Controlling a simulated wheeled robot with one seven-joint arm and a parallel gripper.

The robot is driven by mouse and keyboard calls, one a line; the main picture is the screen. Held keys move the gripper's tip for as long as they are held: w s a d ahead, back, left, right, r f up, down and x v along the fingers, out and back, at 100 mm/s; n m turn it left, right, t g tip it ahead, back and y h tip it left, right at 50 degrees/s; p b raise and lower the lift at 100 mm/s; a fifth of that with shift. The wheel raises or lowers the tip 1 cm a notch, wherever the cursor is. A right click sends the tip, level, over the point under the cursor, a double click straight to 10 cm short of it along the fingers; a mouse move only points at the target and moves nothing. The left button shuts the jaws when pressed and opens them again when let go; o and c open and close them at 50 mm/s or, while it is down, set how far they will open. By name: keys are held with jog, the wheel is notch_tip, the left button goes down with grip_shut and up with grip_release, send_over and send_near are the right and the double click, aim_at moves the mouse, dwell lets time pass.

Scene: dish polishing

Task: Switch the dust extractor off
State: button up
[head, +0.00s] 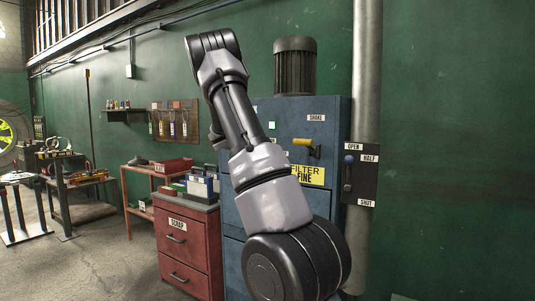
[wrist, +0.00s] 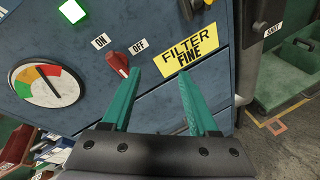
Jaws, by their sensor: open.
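The dust extractor is a blue cabinet (head: 335,118) with a dark ribbed motor (head: 295,66) on top. In the wrist view its front panel (wrist: 150,20) shows a red switch knob (wrist: 118,64) below the ON label (wrist: 100,41) and OFF label (wrist: 139,46). The knob seems to lean toward ON, but its setting is hard to read. A green lamp (wrist: 72,12) is lit. My gripper (wrist: 160,72) is open and empty, its green fingers in front of the panel. The knob is just left of the left fingertip, apparently apart from it. My arm hides the gripper in the head view.
A yellow FILTER FINE label (wrist: 190,58) lies beyond the fingertips, and a gauge (wrist: 46,85) sits left. A yellow handle (head: 307,145) juts from the cabinet. A pipe (head: 366,80) with a blue-knobbed lever (head: 348,160) stands right. A red drawer unit (head: 185,240) stands left.

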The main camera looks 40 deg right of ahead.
jog(key=w+d+f+n+t+h, duration=0.2)
jog(key=w+f+n+t, duration=0.2)
jog(key=w+n, duration=0.5)
jog(key=x, duration=1.1)
jog(key=shift+w+r+m, duration=0.25)
jog(key=shift+r+m, duration=0.1)
jog(key=shift+m, duration=0.05)
jog(key=shift+a, duration=0.1)
grip_shut()
